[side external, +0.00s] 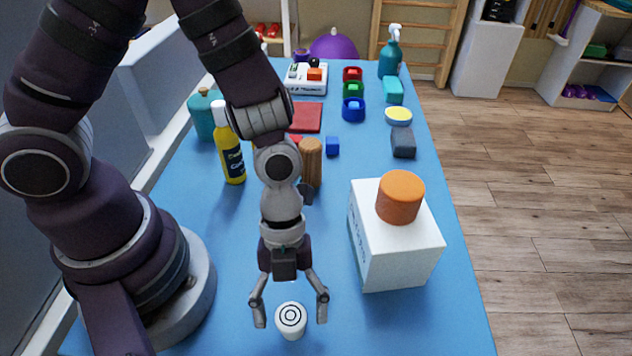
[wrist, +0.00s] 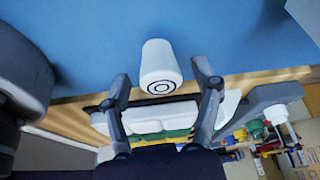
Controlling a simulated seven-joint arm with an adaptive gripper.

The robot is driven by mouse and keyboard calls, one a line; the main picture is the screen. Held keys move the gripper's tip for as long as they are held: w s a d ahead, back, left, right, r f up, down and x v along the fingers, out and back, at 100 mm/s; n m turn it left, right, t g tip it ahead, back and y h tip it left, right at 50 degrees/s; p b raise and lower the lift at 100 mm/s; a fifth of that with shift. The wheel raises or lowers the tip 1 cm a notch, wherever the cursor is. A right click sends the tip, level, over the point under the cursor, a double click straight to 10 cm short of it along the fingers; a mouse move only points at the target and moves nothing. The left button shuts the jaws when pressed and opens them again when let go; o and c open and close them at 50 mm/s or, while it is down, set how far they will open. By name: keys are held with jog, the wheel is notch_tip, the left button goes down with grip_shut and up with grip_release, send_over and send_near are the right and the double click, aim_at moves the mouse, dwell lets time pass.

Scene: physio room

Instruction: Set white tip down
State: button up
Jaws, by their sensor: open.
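The white tip (side external: 290,320) is a short white cylinder with dark concentric rings on its end face. In the side view it is on the blue table near the bottom of the picture, with its ringed face turned up toward the camera. My gripper (side external: 290,312) is open, pointing down, with one finger on each side of the tip and a visible gap to each. In the wrist view the tip (wrist: 160,62) shows just past the spread fingertips of my gripper (wrist: 163,84), and its base is against the blue surface. Exact contact underneath is hidden.
A white box (side external: 385,250) with an orange cylinder (side external: 400,198) on top stands right of my gripper. A yellow bottle (side external: 230,150), a wooden cylinder (side external: 311,163) and several small coloured items stand farther back. The blue table (side external: 440,320) is clear around the tip.

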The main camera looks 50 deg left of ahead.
jog(key=v, duration=1.2)
jog(key=a+r+n+t+y, duration=0.2)
jog(key=a+r+n+t, duration=0.2)
jog(key=n, duration=0.8)
jog(key=w+a+r+n+t+y, duration=0.1)
jog(key=a+r+n+t, duration=0.3)
jog(key=n, duration=0.9)
jog(key=a, duration=0.3)
jog(key=shift+w+a+y, duration=0.35)
jog(key=shift+y, duration=0.05)
